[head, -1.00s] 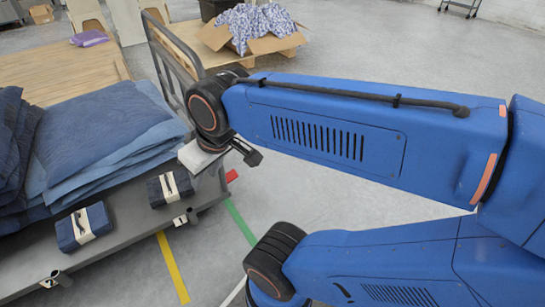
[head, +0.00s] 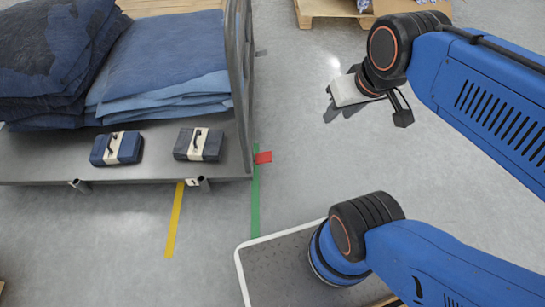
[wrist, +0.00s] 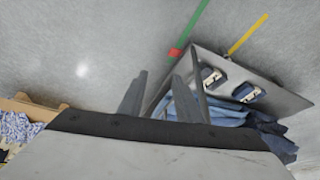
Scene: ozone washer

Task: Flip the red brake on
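The red brake (head: 263,157) is a small red pedal low at the right end of a grey flatbed cart (head: 215,170). It also shows in the wrist view (wrist: 174,53), at the cart's corner by the green floor line. My gripper (head: 338,110) is to the right of the brake and apart from it, over bare floor. In the wrist view its two grey fingers (wrist: 160,92) stand apart with nothing between them. I cannot tell from the pictures whether the brake is on or off.
The cart carries folded blue blankets (head: 165,65) and two strapped dark packs (head: 198,144). Its upright rail (head: 240,60) rises near the brake. Yellow (head: 175,220) and green (head: 255,205) lines mark the floor. Floor between the cart and my arm is clear. A pallet (head: 330,8) is behind.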

